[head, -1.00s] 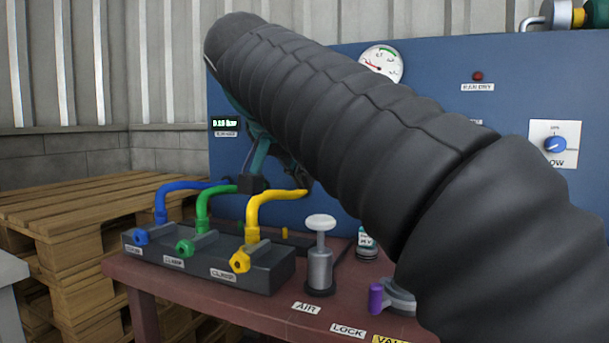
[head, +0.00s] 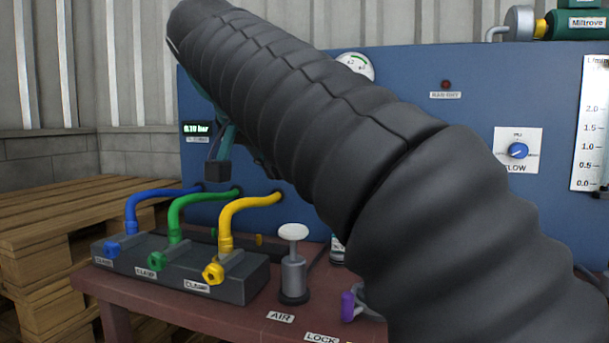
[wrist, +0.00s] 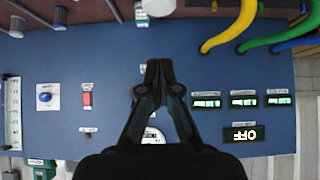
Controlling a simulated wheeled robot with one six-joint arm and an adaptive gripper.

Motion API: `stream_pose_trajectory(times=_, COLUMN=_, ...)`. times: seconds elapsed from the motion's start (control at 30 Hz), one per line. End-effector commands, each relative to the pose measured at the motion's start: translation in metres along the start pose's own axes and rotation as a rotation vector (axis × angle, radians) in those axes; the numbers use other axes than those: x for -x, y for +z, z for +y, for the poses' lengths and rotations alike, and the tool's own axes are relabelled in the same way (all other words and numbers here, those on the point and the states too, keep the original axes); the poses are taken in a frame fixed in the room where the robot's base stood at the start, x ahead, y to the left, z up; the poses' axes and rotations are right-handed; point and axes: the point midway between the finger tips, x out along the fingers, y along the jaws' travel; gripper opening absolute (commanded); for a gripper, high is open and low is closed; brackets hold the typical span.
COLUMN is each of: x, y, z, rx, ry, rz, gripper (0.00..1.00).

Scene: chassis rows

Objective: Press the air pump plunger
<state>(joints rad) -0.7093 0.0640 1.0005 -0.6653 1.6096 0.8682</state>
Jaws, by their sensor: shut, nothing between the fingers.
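The air pump (head: 293,275) stands on the red-brown bench, a grey cylinder on a dark base behind the AIR label. Its white round plunger top (head: 293,231) stands up on a short rod, clear of the body. A pale round thing at the top edge of the wrist view (wrist: 158,7) looks like this plunger top, cut off by the frame. My gripper (wrist: 152,72) is shut and empty in front of the blue panel. In the head view my arm hides most of it; a dark part shows above the hoses, left of and higher than the plunger.
A black block (head: 230,285) with blue, green and yellow hoses stands just left of the pump. A purple-handled lever (head: 347,305) is to its right. The blue panel (head: 190,225) rises behind, with a gauge (head: 356,66) and flow knob (head: 517,151). Pallets (head: 50,235) stand left.

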Motion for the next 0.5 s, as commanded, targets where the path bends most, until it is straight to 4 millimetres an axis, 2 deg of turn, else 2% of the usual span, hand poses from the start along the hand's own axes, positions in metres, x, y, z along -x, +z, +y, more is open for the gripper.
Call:
stream_pose_trajectory(times=0.03, x=0.006, y=-0.005, z=-0.001, rx=0.001, ry=0.0, rz=-0.001, gripper=0.0)
stream_pose_trajectory(times=0.3, x=0.005, y=-0.003, z=-0.001, rx=0.002, ry=0.0, rz=-0.001, gripper=0.0)
stream_pose_trajectory(times=0.5, x=-0.006, y=-0.003, z=-0.001, rx=0.001, ry=0.001, rz=-0.001, gripper=0.0)
